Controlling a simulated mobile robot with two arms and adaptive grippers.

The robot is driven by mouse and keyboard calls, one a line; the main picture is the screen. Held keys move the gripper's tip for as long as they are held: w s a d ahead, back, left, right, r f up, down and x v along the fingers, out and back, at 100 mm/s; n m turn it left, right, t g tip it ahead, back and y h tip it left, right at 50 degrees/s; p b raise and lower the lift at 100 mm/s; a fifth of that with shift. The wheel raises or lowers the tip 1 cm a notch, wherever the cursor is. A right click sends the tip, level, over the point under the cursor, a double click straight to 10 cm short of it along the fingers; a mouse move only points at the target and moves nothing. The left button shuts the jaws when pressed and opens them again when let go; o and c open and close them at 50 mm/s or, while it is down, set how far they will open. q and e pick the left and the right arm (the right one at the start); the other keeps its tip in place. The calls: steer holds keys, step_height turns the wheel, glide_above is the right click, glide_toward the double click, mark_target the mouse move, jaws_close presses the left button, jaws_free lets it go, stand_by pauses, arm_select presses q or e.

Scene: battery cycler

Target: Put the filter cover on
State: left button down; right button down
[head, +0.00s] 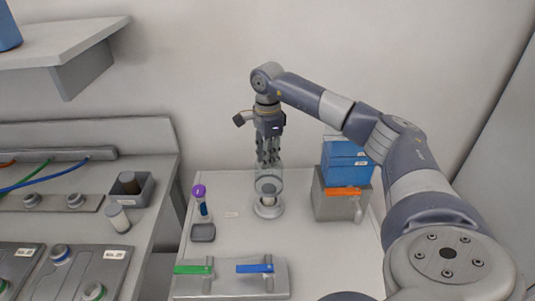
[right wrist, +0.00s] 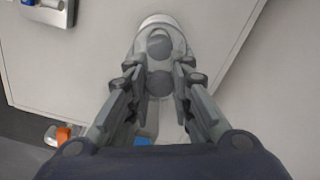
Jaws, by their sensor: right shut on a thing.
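My right gripper (head: 268,162) points straight down above the white round filter base (head: 268,211) on the bench. It is shut on the filter cover (head: 269,173), which looks pale and see-through. The cover is over the base; I cannot tell whether they touch. In the right wrist view the two fingers (right wrist: 160,80) close in from both sides, with rounded grey parts between them and the pale base (right wrist: 161,20) beyond. The cover's edges are hard to make out there. My left gripper is not in view.
A grey box (head: 328,207) with a blue box (head: 347,165) and an orange-handled item stands right of the base. A panel with green and blue handles (head: 230,283) lies in front.

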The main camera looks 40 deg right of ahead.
steer(key=shift+f+b, duration=2.2)
steer(key=shift+f, duration=2.3)
steer(key=c, duration=0.9)
jaws_free()
steer(key=shift+o, duration=0.2)
steer(key=shift+r, duration=0.15)
steer(key=shift+r+p, duration=2.75)
steer(key=shift+r, duration=0.65)
